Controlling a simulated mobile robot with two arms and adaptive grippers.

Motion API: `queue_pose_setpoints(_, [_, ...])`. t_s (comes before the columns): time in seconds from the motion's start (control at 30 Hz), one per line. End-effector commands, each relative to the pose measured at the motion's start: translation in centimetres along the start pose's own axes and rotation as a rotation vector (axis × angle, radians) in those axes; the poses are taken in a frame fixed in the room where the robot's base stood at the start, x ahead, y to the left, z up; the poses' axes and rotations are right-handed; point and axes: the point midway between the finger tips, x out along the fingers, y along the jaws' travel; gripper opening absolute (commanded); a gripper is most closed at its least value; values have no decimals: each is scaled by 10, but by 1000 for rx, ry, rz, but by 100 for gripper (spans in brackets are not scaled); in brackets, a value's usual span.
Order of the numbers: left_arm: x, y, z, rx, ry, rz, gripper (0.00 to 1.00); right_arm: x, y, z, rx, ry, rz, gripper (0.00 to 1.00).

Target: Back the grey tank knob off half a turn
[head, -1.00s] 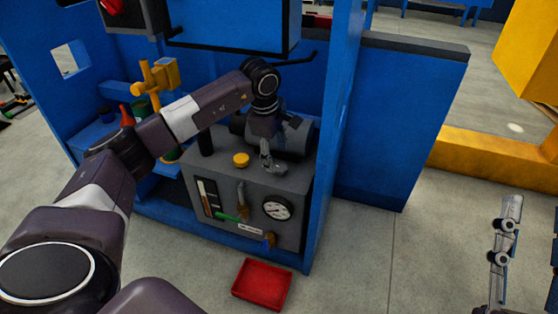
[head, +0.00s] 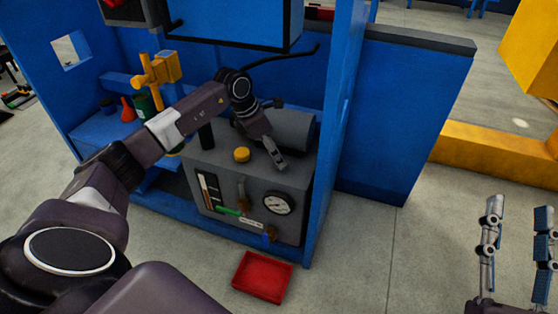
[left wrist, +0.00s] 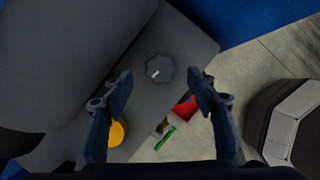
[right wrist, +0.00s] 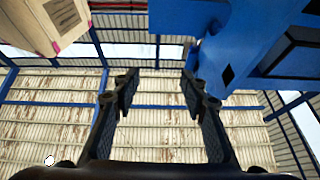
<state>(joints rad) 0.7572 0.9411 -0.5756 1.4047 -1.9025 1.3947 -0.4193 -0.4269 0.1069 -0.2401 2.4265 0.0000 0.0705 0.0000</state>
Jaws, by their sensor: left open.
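The grey tank knob (left wrist: 160,68) is a many-sided dark grey disc with a short white mark, in the upper middle of the left wrist view. It sits on the top of the grey tank (head: 216,163). My left gripper (left wrist: 160,80) is open. In the left wrist view its fingertips stand on either side of the knob; I cannot tell how far above it they are. In the head view the left gripper (head: 279,162) points down at the tank top and hides the knob. My right gripper (head: 516,215) is open and empty, away from the panel; it also shows in the right wrist view (right wrist: 157,80).
A yellow cap (head: 241,154) sits on the tank top left of my left gripper. A blue post (head: 334,150) stands close right. A red tray (head: 262,277) lies on the floor.

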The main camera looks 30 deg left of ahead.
Motion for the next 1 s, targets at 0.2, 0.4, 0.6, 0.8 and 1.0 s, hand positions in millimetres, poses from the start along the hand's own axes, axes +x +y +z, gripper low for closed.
queue_pose_setpoints(0.2, [25, -1, 0, 0, 0, -1, 53, -4, -4, -34, 7, 166, -7, 40])
queue_pose_setpoints(0.4, [35, 0, 0, 1, 1, 0, 53, -8, -5, -54, 11, 255, -10, 40])
queue_pose_setpoints(0.6, [38, 0, 0, 2, 1, 0, 53, -10, -6, -60, 12, 280, -11, 40])
queue_pose_setpoints(0.8, [37, 0, 0, 1, 1, 0, 51, -9, -6, -60, 12, 280, -11, 40])
queue_pose_setpoints(1.0, [37, 0, 0, 1, 1, 0, 29, -9, -6, -60, 12, 279, -11, 40])
